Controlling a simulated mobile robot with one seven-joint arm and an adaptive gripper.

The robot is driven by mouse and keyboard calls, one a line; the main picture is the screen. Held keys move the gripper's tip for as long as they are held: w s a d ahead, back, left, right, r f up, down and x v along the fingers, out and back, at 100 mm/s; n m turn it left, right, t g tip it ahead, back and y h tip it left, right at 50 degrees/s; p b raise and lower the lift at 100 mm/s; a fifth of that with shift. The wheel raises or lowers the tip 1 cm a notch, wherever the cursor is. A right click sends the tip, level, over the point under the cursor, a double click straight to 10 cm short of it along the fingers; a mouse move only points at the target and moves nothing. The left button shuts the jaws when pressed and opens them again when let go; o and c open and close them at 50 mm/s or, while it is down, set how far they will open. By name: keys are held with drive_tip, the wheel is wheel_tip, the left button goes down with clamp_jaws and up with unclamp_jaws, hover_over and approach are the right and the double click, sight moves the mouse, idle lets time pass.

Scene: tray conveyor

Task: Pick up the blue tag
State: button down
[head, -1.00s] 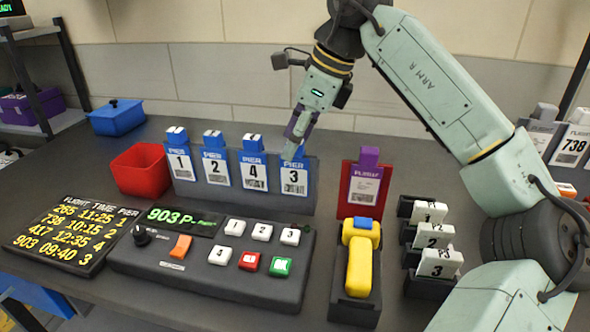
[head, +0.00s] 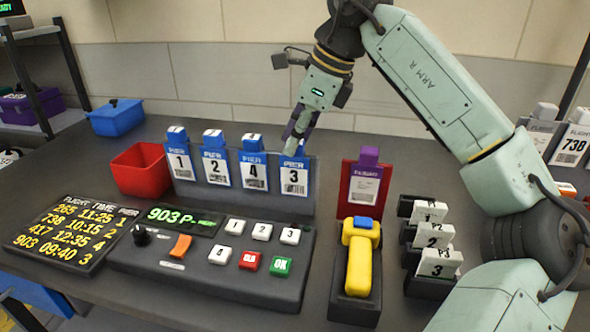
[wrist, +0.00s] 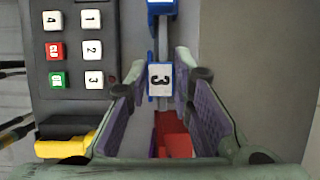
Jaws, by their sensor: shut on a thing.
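Several blue pier tags with white labels stand in a row in a grey rack (head: 222,198) at the back of the desk in the head view. They read 1, 2, 4 and 3 from left to right. My gripper (head: 297,140) is at the top of the rightmost blue tag, number 3 (head: 295,177), and is shut on it. The tag is upright and still in its rack place. In the wrist view the number 3 tag (wrist: 160,80) shows between my two purple-padded fingers (wrist: 158,88). The exact contact is hard to see.
A red holder with a purple-topped tag (head: 365,185) stands right of the rack. A yellow scanner (head: 360,262), white numbered tags (head: 433,235) and a button console (head: 215,265) are in front. A red bin (head: 140,170) is to the left.

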drive_tip(key=r, duration=0.7)
drive_tip(key=shift+s+a+r, duration=0.1)
drive_tip(key=shift+s+r, duration=0.05)
drive_tip(key=shift+s, duration=0.15)
drive_tip(key=s+a+b, duration=0.3)
drive_tip(key=s, duration=1)
drive_tip(key=shift+s, duration=0.25)
wheel_tip(320, 180, up, 6)
drive_tip(key=p, duration=0.6)
drive_tip(key=shift+p, duration=0.35)
drive_tip(key=shift+d, duration=0.1)
